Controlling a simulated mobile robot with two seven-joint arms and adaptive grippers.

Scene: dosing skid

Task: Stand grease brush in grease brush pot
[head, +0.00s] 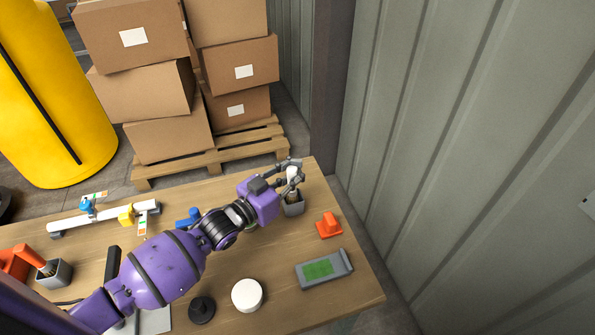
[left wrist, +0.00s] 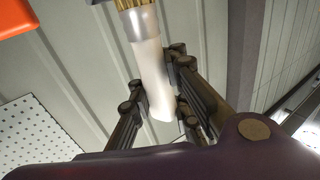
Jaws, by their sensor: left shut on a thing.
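The grease brush has a white handle, a metal ferrule and tan bristles. It shows in the left wrist view (left wrist: 150,62) and as a small pale shape in the head view (head: 292,173). My left gripper (head: 294,171) is shut on its white handle, with fingers on both sides in the left wrist view (left wrist: 160,98). My right gripper is not in view.
An orange block (head: 328,225) and a grey device with a green screen (head: 322,269) lie to the right. A white round lid (head: 247,295) and a black knob (head: 202,309) are in front. Another grey pot (head: 52,275) stands left. A corrugated wall (head: 440,150) rises beyond the right edge.

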